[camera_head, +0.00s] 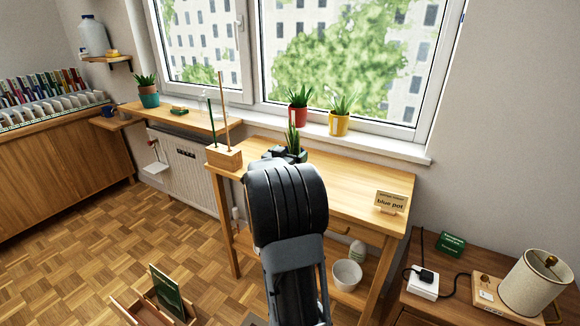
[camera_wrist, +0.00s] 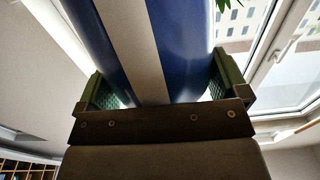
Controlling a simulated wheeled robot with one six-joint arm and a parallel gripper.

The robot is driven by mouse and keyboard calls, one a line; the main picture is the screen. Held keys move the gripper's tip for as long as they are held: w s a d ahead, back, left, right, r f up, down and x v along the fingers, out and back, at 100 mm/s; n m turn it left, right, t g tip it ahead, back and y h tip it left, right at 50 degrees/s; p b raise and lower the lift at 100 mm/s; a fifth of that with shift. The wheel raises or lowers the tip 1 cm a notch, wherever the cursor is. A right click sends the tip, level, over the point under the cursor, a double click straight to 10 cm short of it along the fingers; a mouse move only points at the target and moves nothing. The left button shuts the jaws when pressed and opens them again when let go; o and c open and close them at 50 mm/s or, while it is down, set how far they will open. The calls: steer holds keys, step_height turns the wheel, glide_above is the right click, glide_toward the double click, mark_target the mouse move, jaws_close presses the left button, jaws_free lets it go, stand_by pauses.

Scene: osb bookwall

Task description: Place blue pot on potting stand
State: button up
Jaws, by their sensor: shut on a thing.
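The blue pot (camera_wrist: 190,50) with a pale vertical stripe fills the upper middle of the wrist view, between the two green-padded fingers of my gripper (camera_wrist: 163,95). My gripper is shut on it. In the head view my gripper (camera_head: 286,155) is over the back of the wooden potting stand (camera_head: 330,185), and my arm hides most of it. The plant (camera_head: 293,138) rises above the gripper, while the pot itself is hidden there. I cannot tell whether the pot touches the stand's top. A sign reading "blue pot" (camera_head: 390,202) stands at the stand's right end.
A red pot (camera_head: 298,116) and a yellow pot (camera_head: 339,124) stand on the windowsill behind. A wooden block with upright sticks (camera_head: 224,157) is on the stand's left end. The stand's top right of my arm is mostly clear.

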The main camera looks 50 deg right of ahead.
steer(key=shift+w+d+f, duration=0.1)
steer(key=shift+d+f, duration=0.1)
steer(key=shift+f, duration=0.1)
steer(key=shift+d+f+b, duration=0.1)
steer(key=shift+f+b, duration=0.4)
steer(key=shift+f, duration=1.1)
steer(key=shift+f, duration=0.15)
steer(key=o, duration=1.2)
